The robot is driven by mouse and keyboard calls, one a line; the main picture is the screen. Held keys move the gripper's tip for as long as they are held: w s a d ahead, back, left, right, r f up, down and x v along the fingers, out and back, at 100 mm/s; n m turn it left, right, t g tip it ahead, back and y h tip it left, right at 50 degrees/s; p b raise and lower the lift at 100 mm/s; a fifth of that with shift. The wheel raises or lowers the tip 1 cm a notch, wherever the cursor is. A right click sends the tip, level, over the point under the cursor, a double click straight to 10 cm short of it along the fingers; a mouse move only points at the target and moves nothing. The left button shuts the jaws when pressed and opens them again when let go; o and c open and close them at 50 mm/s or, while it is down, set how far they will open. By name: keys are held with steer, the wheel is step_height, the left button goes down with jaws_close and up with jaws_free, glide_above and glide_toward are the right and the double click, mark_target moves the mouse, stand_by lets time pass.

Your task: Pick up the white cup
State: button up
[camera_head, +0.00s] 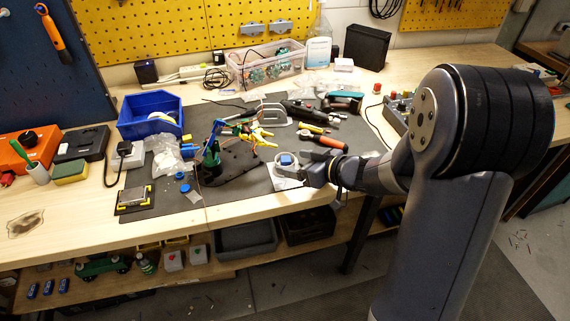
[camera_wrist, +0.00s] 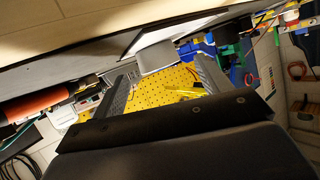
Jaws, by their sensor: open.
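The white cup (camera_head: 284,167) stands on the bench near its front edge, with something blue showing at its top in the head view. A pale round form that looks like the same cup (camera_wrist: 156,58) shows in the wrist view, between and just beyond the fingertips. My gripper (camera_head: 306,173) is low over the bench, just right of the cup. In the wrist view its two fingers (camera_wrist: 163,70) are spread wide with nothing held between them. My gripper partly hides the cup's right side in the head view; whether they touch cannot be told.
A white sheet (camera_head: 287,183) lies under the cup. An orange-handled tool (camera_head: 329,142) lies behind my gripper. A small green and blue arm-like device (camera_head: 212,155) stands left of the cup. A blue bin (camera_head: 149,110) and clear box (camera_head: 267,65) are farther back.

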mark_target(290, 161)
steer(key=x, duration=0.3)
steer(key=shift+w+f, duration=0.1)
steer(key=shift+c, duration=0.3)
steer(key=c, duration=1)
